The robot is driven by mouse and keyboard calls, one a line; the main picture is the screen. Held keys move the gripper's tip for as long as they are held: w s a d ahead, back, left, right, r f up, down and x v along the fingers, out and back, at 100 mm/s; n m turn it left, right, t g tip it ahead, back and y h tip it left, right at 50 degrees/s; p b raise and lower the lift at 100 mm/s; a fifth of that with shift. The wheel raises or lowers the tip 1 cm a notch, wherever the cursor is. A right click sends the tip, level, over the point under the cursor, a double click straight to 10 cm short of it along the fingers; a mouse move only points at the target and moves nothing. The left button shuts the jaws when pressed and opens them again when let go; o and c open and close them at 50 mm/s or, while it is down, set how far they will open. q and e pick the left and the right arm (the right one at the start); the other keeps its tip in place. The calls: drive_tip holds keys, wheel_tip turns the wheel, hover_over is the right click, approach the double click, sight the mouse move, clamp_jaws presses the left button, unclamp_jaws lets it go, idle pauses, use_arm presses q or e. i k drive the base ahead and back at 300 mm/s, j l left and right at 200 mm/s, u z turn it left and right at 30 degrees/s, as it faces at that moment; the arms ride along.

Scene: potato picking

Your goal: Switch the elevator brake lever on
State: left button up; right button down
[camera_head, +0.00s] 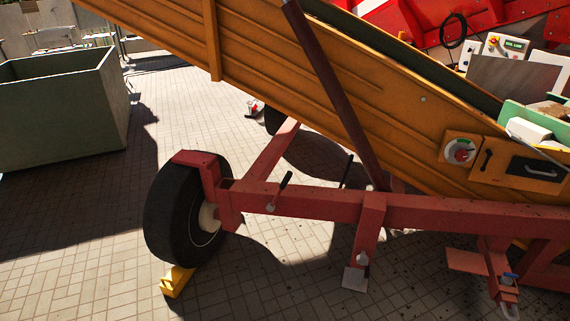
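The orange elevator (270,75) slopes down from upper left to lower right on a red frame (320,203). A lever with a black handle (286,180) stands on the frame right of the wheel, tilted up to the right from a pivot at the beam. A second dark lever-like rod (347,170) stands farther right behind the beam. I cannot tell from the view which of them is on or off. Neither of my grippers is in view.
A black wheel (185,222) has a yellow chock (176,281) at its foot. A green-grey container (62,110) stands at left. The tiled floor in front is clear.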

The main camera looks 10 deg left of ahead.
sight(270, 207)
drive_tip(key=i+l+u, duration=0.15)
drive_tip(key=i+u, duration=0.15)
drive_tip(key=i, duration=0.15)
drive_tip(key=i+l+u, duration=0.65)
drive_tip(key=i, duration=0.2)
